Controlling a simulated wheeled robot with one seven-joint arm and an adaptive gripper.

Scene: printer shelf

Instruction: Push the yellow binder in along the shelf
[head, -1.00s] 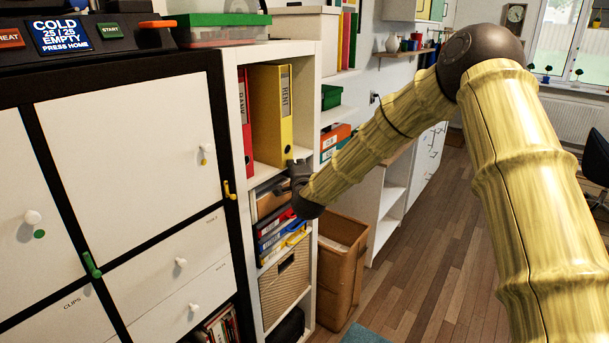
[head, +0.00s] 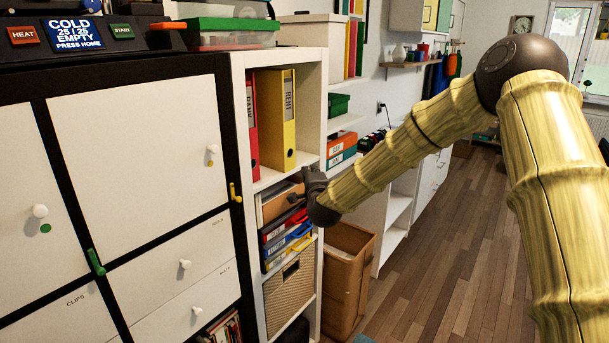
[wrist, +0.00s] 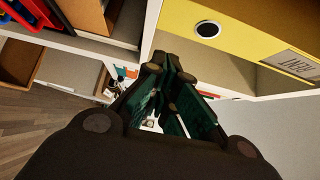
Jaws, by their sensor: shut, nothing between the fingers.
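The yellow binder (head: 275,122), with a pale label on its spine, stands upright in the upper open compartment of the white shelf (head: 313,120). A red binder (head: 252,125) stands to its left. In the wrist view the yellow binder (wrist: 225,35) shows its round finger hole and label across the upper right. My gripper (head: 297,199) is shut and empty, below the binder's shelf board and in front of the compartment underneath. In the wrist view my gripper (wrist: 170,68) points up toward the shelf edge, apart from the binder as far as I can tell.
Under the binders are a compartment with a cardboard box (head: 280,200), stacked coloured trays (head: 285,240) and a woven basket (head: 290,285). A brown bin (head: 345,275) stands on the floor to the right. Bare floor lies further right.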

